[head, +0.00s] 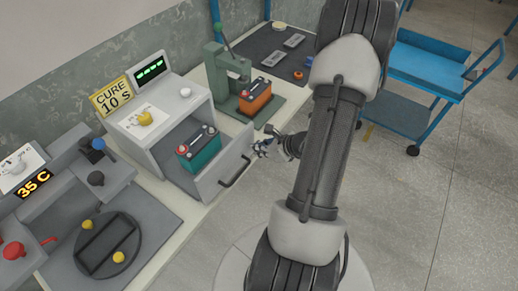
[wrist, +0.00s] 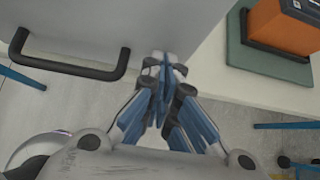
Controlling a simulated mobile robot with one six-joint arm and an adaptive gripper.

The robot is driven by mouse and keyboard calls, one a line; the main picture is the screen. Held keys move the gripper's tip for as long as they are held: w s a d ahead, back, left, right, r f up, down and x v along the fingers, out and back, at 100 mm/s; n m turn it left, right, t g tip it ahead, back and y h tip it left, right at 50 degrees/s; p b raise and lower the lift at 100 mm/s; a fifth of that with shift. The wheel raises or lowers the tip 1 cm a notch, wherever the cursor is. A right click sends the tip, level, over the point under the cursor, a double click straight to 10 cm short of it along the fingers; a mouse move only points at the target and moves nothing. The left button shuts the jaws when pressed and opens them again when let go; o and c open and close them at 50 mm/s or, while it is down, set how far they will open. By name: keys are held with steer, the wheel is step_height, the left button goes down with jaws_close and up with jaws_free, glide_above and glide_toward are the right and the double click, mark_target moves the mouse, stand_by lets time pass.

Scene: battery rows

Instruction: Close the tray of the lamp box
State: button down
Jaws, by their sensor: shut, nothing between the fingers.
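The lamp box (head: 182,103) is a grey-white box on the bench, with a green-lit display and a "CURE 10 S" sign. Its tray (head: 215,184) is pulled out, and a teal battery (head: 198,148) with a red terminal lies in it. The tray's dark handle (head: 235,170) is on its front panel; it also shows at upper left in the wrist view (wrist: 70,68). My gripper (head: 262,147) is shut and empty. It is at the outer side of the tray front, near the panel's right end and to the right of the handle. I cannot tell whether it touches the panel.
An orange battery (head: 256,97) sits on a green press (head: 226,72) behind my gripper. A dark mat (head: 268,45) with metal plates lies at the back. A grey station (head: 105,245) with a round plate is at left. A blue cart (head: 425,65) stands on the floor at right.

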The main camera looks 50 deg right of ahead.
steer(key=w+b, duration=0.1)
steer(key=w, duration=0.5)
steer(key=w+a, duration=0.1)
steer(key=w, duration=0.5)
steer(key=w+b, duration=0.1)
steer(key=w, duration=0.5)
steer(key=shift+w+a+b, duration=0.1)
steer(key=shift+a+b, duration=0.15)
steer(key=shift+b, duration=0.05)
steer(key=shift+w, duration=0.65)
steer(key=shift+r, duration=0.1)
